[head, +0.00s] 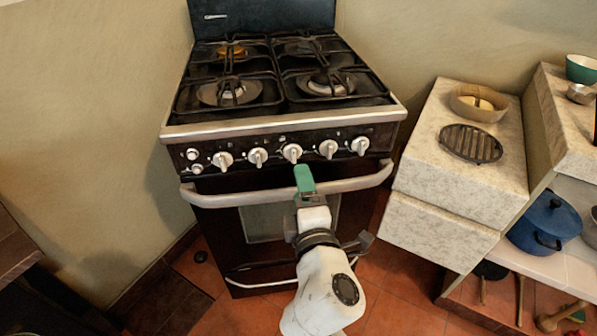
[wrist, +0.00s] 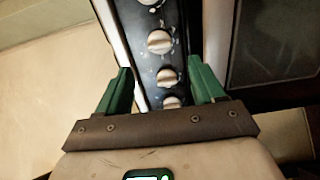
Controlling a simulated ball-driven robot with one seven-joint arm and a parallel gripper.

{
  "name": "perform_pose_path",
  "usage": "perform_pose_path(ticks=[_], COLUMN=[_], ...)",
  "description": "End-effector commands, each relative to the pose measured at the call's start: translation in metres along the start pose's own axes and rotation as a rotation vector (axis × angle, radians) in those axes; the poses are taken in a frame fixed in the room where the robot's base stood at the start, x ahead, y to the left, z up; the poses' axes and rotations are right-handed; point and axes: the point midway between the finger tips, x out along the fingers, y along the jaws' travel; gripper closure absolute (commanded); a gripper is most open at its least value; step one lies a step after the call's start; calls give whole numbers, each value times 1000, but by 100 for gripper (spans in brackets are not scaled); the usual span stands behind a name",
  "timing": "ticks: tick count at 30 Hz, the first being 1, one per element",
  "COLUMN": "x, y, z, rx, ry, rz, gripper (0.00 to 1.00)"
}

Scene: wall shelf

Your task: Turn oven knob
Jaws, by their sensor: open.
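A stove (head: 285,130) has a dark front panel with a row of several white knobs. The middle knob (head: 291,152) shows just above and left of my gripper (head: 304,179) in the head view. My gripper has green fingers and is in front of the panel, near the oven handle's height in the picture. In the wrist view my gripper (wrist: 160,68) is open, with one green finger on each side of the panel. A white knob (wrist: 167,77) appears between the fingers, with another larger-looking knob (wrist: 160,41) beyond it. I see no finger touching a knob.
A silver oven handle (head: 345,182) runs across the door below the knobs. Black grates (head: 230,92) cover the burners. To the right are a pale stone counter (head: 425,150) with a bowl (head: 478,103), and a blue pot (head: 545,222) on a lower shelf.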

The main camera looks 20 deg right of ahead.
Motion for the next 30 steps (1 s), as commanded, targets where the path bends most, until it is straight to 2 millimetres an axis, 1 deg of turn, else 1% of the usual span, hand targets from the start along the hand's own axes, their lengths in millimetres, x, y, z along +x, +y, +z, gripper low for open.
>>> perform_pose_path(ticks=[1,3,8,25,26,28,29,30], x=[-9,-17,-28,-29,-29,-30,-31,-33], y=[-1,-1,0,0,-1,-10,-16,-26], z=[0,0,0,0,2,16,25,40], rx=[0,0,2,1,7,52,82,134], ry=[0,0,0,-1,-6,-41,-64,-102], rz=[-3,-1,0,0,-5,-43,-67,-109], gripper=[32,32,32,32,32,32,32,32])
